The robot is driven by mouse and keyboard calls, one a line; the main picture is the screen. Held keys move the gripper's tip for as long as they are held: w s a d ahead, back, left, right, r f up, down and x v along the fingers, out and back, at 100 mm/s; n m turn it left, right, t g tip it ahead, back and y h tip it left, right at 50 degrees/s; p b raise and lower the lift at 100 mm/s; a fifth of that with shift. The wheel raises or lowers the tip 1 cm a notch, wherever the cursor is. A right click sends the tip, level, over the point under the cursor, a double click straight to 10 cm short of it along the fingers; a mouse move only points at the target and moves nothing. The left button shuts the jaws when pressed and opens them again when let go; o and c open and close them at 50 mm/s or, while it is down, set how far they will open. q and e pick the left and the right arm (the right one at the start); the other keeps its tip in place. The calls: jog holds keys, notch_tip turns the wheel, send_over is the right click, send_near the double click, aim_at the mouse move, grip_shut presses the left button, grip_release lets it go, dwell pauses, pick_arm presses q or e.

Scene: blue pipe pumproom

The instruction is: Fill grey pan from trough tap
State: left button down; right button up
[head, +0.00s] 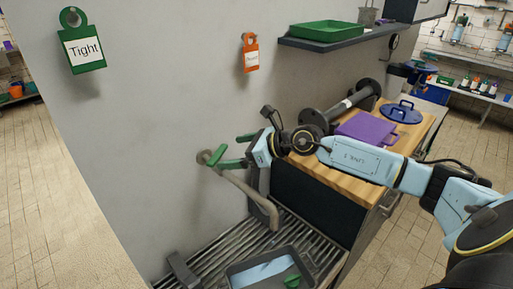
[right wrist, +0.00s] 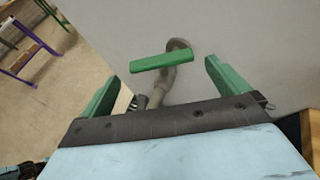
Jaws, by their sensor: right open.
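The trough tap (head: 240,187) comes out of the grey wall, and its bent spout ends above the trough. Its green lever (head: 216,155) is close to the wall; the lever also shows in the right wrist view (right wrist: 162,62). My right gripper (head: 227,151) is open at the lever, its green fingers on either side with visible gaps in the right wrist view. The grey pan (head: 236,270) sits on the slatted trough below the spout, cut off by the lower edge. A pale blue patch shows inside; I cannot tell whether it is water.
A small green piece (head: 292,282) shows at the pan. Right of the trough, a wooden counter (head: 345,181) carries a purple board (head: 368,127), a blue lid (head: 401,113) and a dark flanged pipe (head: 340,108). A shelf (head: 350,36) with a green tray (head: 326,30) hangs above.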

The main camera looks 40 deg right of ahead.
jog(key=b+v, duration=0.1)
jog(key=v, duration=0.6)
dwell(0.8)
